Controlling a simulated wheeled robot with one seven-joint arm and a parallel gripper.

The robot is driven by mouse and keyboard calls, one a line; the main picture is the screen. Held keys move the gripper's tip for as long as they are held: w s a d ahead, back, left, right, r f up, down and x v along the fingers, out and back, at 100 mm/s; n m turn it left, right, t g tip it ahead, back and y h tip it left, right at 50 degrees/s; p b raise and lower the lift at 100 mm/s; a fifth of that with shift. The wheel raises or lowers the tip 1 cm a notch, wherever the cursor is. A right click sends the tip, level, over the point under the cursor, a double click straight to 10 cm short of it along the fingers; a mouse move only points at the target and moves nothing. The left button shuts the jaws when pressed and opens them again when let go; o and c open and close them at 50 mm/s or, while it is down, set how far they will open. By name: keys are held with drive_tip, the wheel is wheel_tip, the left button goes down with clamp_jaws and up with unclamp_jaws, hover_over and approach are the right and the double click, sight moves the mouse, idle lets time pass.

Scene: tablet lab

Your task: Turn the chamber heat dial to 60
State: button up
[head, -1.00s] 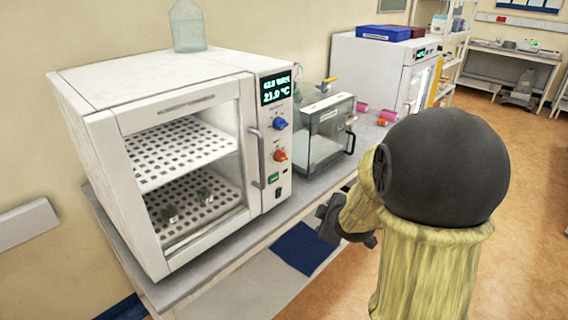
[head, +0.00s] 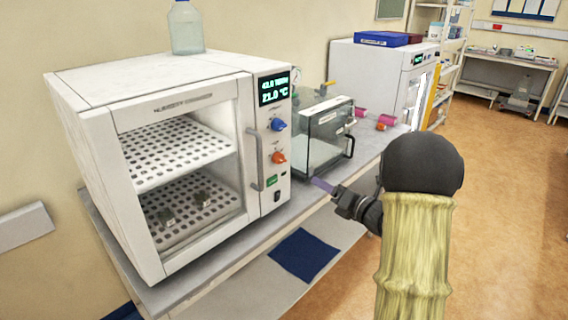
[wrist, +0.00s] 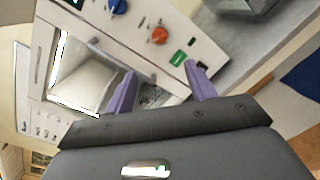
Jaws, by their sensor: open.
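The white humidity chamber (head: 150,90) stands on the bench with its glass door shut. Its display (head: 274,87) reads about 43.0 above and 21.0 °C below. Below it are a blue dial (head: 278,125) and an orange dial (head: 278,157); their labels are too small to read. In the wrist view the orange dial (wrist: 158,35) and blue dial (wrist: 117,6) lie ahead of the fingertips. My gripper (wrist: 160,72) is open and empty, with purple fingers. In the head view my gripper (head: 322,185) is right of the panel, apart from both dials.
A green switch (head: 272,181) and a grey door handle (head: 254,160) are near the dials. A glass-fronted box (head: 325,135) stands just right of the chamber. A bottle (head: 186,27) stands on top. A blue mat (head: 304,254) lies below.

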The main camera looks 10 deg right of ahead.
sight(283, 161)
drive_tip(key=p+x, duration=0.5)
drive_tip(key=x, duration=1.2)
drive_tip(key=shift+w+a+p, duration=0.2)
drive_tip(key=shift+a+p, duration=0.05)
drive_tip(key=shift+p, duration=0.05)
drive_tip(key=c, duration=0.9)
